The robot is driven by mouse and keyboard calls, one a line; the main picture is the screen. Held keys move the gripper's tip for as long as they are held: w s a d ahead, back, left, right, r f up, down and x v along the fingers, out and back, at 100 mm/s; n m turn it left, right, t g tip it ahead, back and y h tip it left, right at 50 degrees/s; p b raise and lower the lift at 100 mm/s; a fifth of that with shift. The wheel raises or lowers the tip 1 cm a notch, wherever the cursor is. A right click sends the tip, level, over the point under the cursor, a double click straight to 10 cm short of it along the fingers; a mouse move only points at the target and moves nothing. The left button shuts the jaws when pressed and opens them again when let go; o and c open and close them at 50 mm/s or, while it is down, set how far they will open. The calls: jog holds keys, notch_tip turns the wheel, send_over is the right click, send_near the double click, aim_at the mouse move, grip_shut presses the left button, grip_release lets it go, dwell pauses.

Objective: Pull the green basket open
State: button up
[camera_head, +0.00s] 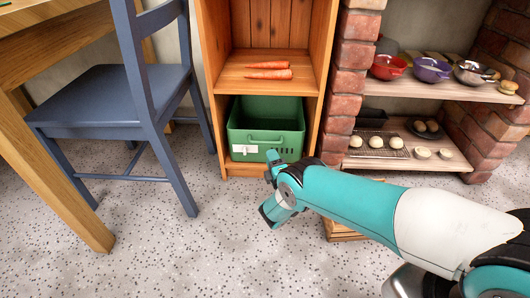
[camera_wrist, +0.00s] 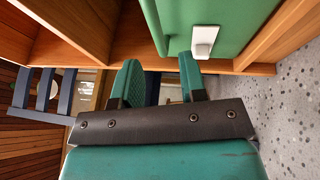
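The green basket (camera_head: 265,139) sits in the lower compartment of the wooden shelf, with a handle bar on its front and a white label (camera_head: 244,149) at the front left. In the wrist view, the basket (camera_wrist: 235,22) fills the top, with its green handle bar (camera_wrist: 153,25) and the label (camera_wrist: 204,40) close beyond the fingertips. My gripper (camera_head: 272,158) is just in front of the basket's front in the head view. In the wrist view, my gripper (camera_wrist: 159,75) is open, its two green fingers apart with nothing held between them. Whether a finger touches the basket cannot be told.
The wooden shelf (camera_head: 225,86) holds carrots (camera_head: 268,70) above the basket. A blue chair (camera_head: 115,100) and a wooden table (camera_head: 40,170) stand left. A brick pillar (camera_head: 345,80) and shelves with bowls and buns are right. The speckled floor (camera_head: 200,250) in front is clear.

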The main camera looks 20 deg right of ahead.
aim_at(265, 143)
jog(key=shift+b+x, duration=3.85)
jog(key=shift+b, duration=2.45)
jog(key=shift+r, duration=0.1)
jog(key=shift+d, duration=0.1)
grip_shut()
